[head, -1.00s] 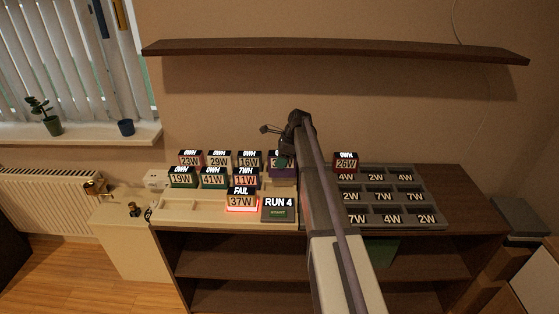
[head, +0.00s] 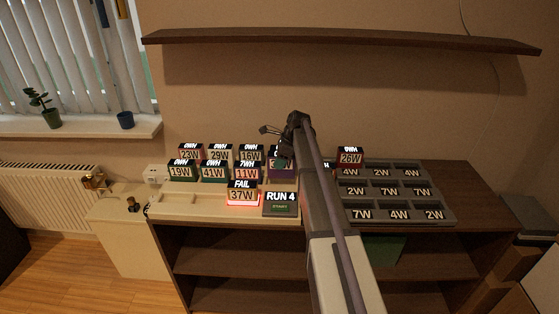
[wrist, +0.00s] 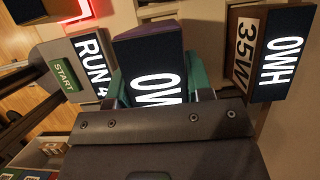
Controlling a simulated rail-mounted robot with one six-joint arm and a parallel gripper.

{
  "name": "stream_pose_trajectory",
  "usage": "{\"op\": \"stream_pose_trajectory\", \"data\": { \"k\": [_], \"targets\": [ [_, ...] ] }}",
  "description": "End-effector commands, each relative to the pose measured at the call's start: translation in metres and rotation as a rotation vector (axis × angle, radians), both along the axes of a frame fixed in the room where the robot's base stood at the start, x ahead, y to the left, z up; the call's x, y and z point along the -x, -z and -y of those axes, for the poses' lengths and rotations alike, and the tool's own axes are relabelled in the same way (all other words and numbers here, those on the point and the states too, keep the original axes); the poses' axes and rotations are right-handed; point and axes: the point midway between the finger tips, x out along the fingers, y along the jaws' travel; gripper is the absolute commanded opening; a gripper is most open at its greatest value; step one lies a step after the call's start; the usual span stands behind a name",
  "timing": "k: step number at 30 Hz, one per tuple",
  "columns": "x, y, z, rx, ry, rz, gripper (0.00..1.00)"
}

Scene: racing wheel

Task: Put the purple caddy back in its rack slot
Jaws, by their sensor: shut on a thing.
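The purple caddy (wrist: 148,52), with a dark display reading "0W", sits between the green fingers of my gripper (wrist: 158,80) in the wrist view. My gripper is shut on it. In the head view my gripper (head: 284,150) is over the right end of the pale rack (head: 190,207), right of the 11W caddy. My arm and gripper hide much of that area, and only some purple shows there. A 35W caddy (wrist: 258,52) with an "0WH" display stands close by, apart from the held caddy in the wrist view. I cannot tell how deep the held caddy sits.
The RUN 4 START box (head: 280,203) is just in front. The 37W caddy (head: 242,195) shows FAIL over a red glow. The 11W (head: 248,174) and 16W (head: 250,155) caddies stand to the left. A grey tray (head: 447,215) and the 26W caddy (head: 350,157) are right.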

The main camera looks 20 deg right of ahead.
Motion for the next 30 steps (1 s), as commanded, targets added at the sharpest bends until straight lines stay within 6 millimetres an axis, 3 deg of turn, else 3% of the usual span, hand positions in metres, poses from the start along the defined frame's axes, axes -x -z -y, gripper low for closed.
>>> {"op": "stream_pose_trajectory", "data": {
  "k": [1,9,20,21,30],
  "targets": [
    [0.000,0.013,0.000,0.000,0.000,0.000,0.03],
    [0.000,0.043,0.000,0.000,0.000,0.000,0.03],
    [0.000,0.046,0.000,0.000,0.000,0.000,0.03],
    [0.000,0.046,0.000,0.000,0.000,0.000,0.48],
    [0.000,0.046,0.000,0.000,0.000,0.000,0.76]
  ]
}}
